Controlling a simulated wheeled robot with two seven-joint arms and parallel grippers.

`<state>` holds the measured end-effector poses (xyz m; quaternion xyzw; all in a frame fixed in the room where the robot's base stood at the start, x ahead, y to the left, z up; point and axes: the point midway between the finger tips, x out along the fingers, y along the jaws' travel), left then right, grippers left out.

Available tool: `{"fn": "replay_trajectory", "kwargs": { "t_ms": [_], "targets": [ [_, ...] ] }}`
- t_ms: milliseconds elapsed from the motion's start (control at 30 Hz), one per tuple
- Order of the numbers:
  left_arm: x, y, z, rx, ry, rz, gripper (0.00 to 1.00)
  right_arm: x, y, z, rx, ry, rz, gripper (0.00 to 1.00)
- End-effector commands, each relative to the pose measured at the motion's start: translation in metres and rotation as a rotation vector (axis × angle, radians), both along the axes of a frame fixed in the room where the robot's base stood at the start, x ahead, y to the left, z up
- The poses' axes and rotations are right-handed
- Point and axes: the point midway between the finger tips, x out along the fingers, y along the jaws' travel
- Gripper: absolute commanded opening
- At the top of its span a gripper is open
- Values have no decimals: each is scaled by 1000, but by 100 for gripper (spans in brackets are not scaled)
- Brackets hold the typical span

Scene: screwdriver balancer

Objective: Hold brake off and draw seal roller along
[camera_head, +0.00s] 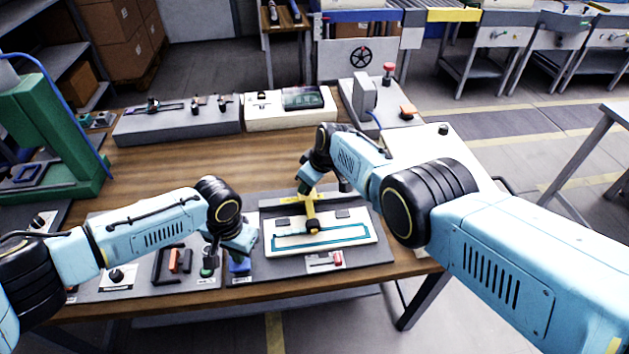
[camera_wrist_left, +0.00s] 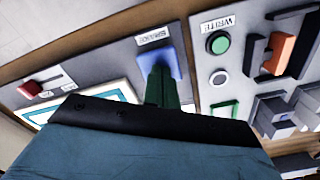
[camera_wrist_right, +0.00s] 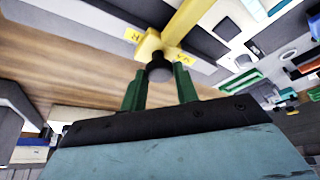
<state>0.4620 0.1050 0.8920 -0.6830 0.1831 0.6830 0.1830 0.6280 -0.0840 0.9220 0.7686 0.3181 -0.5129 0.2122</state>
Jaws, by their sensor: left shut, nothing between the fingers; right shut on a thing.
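My left gripper (camera_head: 240,248) is shut and empty, pointing down at a blue pad (camera_head: 240,267) at the front of the bench. In the left wrist view its green fingertips (camera_wrist_left: 158,72) overlap the blue pad (camera_wrist_left: 172,60); whether the pad is pressed down cannot be told. My right gripper (camera_head: 304,187) is shut on the black knob (camera_wrist_right: 158,70) at the end of a yellow arm (camera_head: 311,208). The yellow arm lies across a white plate (camera_head: 362,233) with a teal rectangular outline (camera_head: 345,238).
A red-handled slider (camera_head: 338,258) sits in front of the plate. Left of the blue pad are a green button (camera_head: 208,271) and an orange block (camera_head: 174,261). A grey fixture (camera_head: 180,125) and a cream box (camera_head: 290,108) stand behind. The wooden bench (camera_head: 180,160) between is clear.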

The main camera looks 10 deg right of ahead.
Motion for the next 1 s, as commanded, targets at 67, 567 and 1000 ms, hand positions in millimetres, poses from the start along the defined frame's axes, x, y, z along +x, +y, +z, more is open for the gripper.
{"fn": "replay_trajectory", "kwargs": {
  "t_ms": [67, 567, 1000],
  "targets": [
    [-1, 1, -1, 2, 2, 1, 0, -1, 0, -1, 0, 1, 1, 0],
    [-1, 1, -1, 3, 2, 1, 0, 0, -1, 0, -1, 0, 1, 52],
    [-1, 1, -1, 3, 2, 1, 0, -1, -6, 13, 2, -3, -1, 52]
  ]
}}
